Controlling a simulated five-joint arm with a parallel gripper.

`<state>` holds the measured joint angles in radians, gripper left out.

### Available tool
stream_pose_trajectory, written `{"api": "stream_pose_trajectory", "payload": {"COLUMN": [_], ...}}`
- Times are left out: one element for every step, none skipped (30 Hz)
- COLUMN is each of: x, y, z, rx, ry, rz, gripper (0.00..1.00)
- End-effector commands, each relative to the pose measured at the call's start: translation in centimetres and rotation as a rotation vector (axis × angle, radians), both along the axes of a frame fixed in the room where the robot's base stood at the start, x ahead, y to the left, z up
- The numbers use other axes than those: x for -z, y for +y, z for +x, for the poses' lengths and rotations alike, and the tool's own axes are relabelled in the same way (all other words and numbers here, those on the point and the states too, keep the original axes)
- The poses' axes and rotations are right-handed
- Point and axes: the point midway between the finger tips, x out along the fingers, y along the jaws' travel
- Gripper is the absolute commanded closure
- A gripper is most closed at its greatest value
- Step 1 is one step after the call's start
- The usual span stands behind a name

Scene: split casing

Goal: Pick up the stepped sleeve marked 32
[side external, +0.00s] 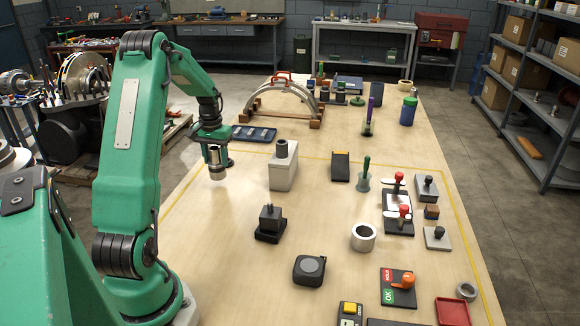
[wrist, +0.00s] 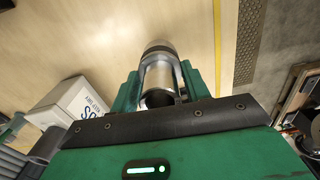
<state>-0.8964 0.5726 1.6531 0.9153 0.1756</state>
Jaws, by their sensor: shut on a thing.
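A shiny metal stepped sleeve (side external: 217,170) hangs upright in my gripper (side external: 215,154) at the left edge of the table. My gripper is shut on it. In the wrist view the sleeve (wrist: 159,50) lies between the two green fingers, with its open round end facing the camera. My gripper (wrist: 160,85) hides part of its sides. No mark 32 can be read on it. I cannot tell for sure how far its lower end is above the table.
A pale block (side external: 283,172) with a dark sleeve on top stands to the right; its printed side shows in the wrist view (wrist: 88,100). A blue tray (side external: 254,134) lies behind. A dark stepped block (side external: 270,223) stands nearer. Bare wood lies around the sleeve.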

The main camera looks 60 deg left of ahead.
Motion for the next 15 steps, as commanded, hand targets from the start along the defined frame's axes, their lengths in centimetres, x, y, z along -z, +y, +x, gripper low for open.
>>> {"api": "stream_pose_trajectory", "payload": {"x": [-0.9, -1.3, -1.6, -1.8, -2.0, -2.3, -2.5, -2.8, -3.1, -3.4, -3.7, -4.1, -4.4, -4.6, -5.0], "y": [0.1, 0.1, -0.2, -0.6, -0.9, -1.4, -1.8, -2.2, -2.8, -3.2, -3.6, -4.2, -4.7, -5.2, -5.7], "z": [0.1, 0.1, 0.2, 0.4, 0.5, 0.7, 0.8, 0.9, 1.2, 1.4, 1.5, 1.7, 1.9, 2.1, 2.3], "rx": [0.000, 0.000, 0.002, 0.003, 0.004, 0.004, 0.003, 0.003, 0.005, 0.004, 0.004, 0.005, 0.005, 0.004, 0.005], "ry": [-0.005, -0.005, -0.005, -0.004, -0.004, -0.003, -0.004, -0.004, -0.004, -0.005, -0.005, -0.005, -0.005, -0.005, -0.005], "rz": [0.005, 0.006, 0.005, 0.005, 0.005, 0.004, 0.005, 0.005, 0.005, 0.005, 0.005, 0.005, 0.005, 0.005, 0.004], "gripper": [1.00, 1.00, 1.00, 1.00, 1.00, 1.00, 1.00, 1.00, 1.00, 1.00, 1.00, 1.00, 1.00, 1.00, 1.00]}}
